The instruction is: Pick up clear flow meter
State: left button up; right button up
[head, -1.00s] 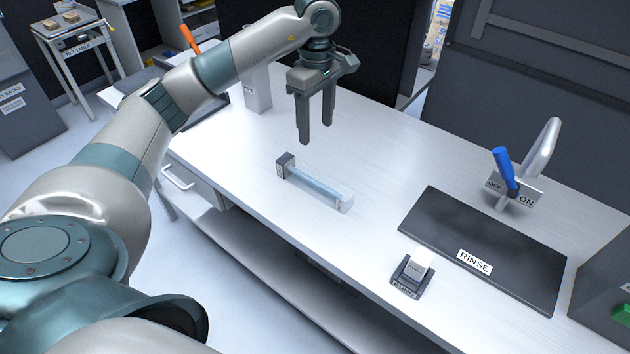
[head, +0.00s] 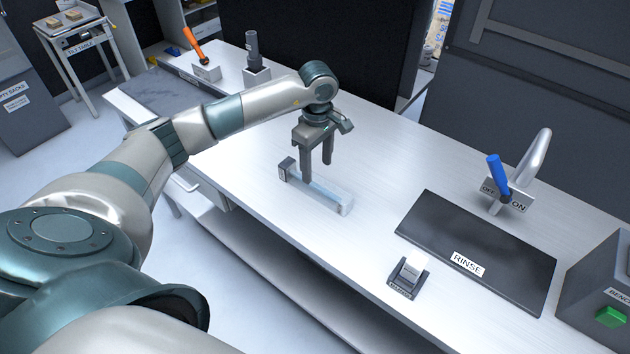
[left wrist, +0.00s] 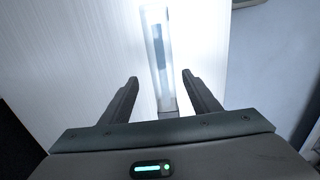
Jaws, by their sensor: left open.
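The clear flow meter (head: 325,197) is a long transparent bar with a dark block at one end. It lies flat on the white counter in the head view. My left gripper (head: 317,175) points down just above it, with one finger partly in front of its dark-ended half. In the left wrist view the flow meter (left wrist: 159,55) runs away between the two open fingers of the gripper (left wrist: 158,82). The gripper is open and empty, and I cannot tell the exact height gap. My right gripper is not in view.
A black rinse mat (head: 476,250) and a tap with a blue lever (head: 499,176) are to the right. A small black stand (head: 408,278) is near the front edge. Holders with an orange-handled tool (head: 195,45) and a grey cylinder (head: 252,47) stand at the back left.

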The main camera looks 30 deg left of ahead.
aim_at(315, 179)
pick_arm(q)
jog(key=shift+f, duration=0.65)
jog(key=shift+s+a+f+p, duration=0.1)
jog(key=shift+s+f+p, duration=0.1)
jog(key=shift+f+p, duration=1.6)
jog(key=shift+f, duration=0.1)
jog(key=shift+a+f, duration=0.1)
jog(key=shift+f, duration=0.6)
jog(key=shift+c, duration=0.7)
jog(key=shift+r, duration=0.1)
jog(key=c, duration=1.2)
jog(key=shift+r, duration=0.1)
jog(key=shift+c, duration=0.2)
